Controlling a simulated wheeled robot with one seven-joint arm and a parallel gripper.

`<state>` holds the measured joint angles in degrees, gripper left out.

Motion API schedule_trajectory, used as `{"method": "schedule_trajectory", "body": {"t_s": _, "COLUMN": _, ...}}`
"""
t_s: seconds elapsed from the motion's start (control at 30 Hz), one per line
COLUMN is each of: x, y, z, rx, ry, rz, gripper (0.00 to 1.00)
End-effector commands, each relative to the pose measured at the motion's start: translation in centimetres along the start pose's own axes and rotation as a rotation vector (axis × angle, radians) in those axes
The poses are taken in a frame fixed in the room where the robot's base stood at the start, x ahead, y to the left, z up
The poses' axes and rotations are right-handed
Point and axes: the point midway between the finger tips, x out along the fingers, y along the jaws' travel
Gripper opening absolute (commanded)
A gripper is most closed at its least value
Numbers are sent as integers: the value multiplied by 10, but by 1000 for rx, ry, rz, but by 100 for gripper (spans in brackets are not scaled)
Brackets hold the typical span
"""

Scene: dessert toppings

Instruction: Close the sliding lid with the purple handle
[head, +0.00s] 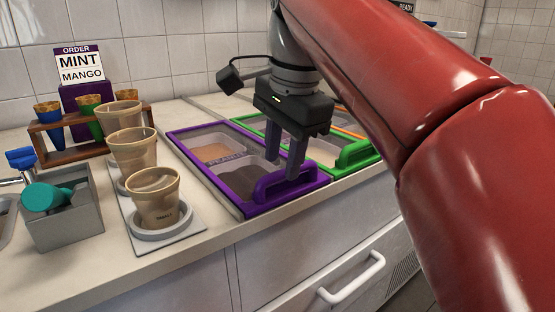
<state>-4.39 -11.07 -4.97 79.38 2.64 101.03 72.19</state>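The purple handle (268,186) is a raised bar at the front right of a purple-framed topping bin (184,153) in the counter. The bin shows a tan topping at the back and a darker area at the front, with a lettered strip between. How far the sliding lid covers the bin is hard to tell. My gripper (284,167) points down over the front part of this bin, right at the handle. Its two fingers are apart with a gap between them. The right fingertip overlaps the handle in the picture; contact cannot be told.
A green-framed bin with a green handle (356,153) stands just right, with an orange edge behind. Left are tan cups (155,191) on a tray, a cone rack (61,155) and a grey box (62,222) with a teal scoop. A white drawer handle (352,280) is below.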

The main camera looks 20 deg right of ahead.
Motion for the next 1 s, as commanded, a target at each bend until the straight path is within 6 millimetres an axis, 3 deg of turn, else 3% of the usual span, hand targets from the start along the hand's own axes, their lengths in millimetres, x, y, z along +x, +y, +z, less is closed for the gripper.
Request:
{"method": "schedule_trajectory", "body": {"t_s": 0.1, "x": -26, "y": -1, "z": 0, "rx": 1, "ry": 1, "rz": -2, "gripper": 37}}
{"method": "schedule_trajectory", "body": {"t_s": 0.33, "x": -54, "y": 0, "z": 0, "rx": 1, "ry": 1, "rz": 0, "gripper": 37}}
{"method": "schedule_trajectory", "body": {"t_s": 1.0, "x": -58, "y": 1, "z": 0, "rx": 1, "ry": 0, "rz": 0, "gripper": 37}}
